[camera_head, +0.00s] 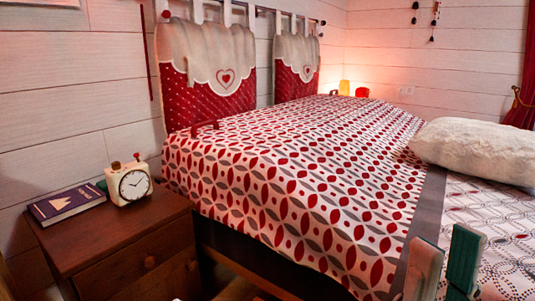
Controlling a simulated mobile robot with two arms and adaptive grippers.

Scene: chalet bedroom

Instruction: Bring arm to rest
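My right gripper (446,246) shows at the bottom right edge. Its two upright fingers, one pinkish-tan and one green, stand apart with bedding visible between them. Nothing shows between the fingers. The fingers appear in front of the bed (300,190); I cannot tell whether they touch it. The rest of the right arm is below the picture. My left gripper is not in view.
A wooden nightstand (120,240) stands at the left with a purple book (66,204) and a white clock (130,184). A fluffy white pillow (475,150) lies on the bed at right. The wall is white planks.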

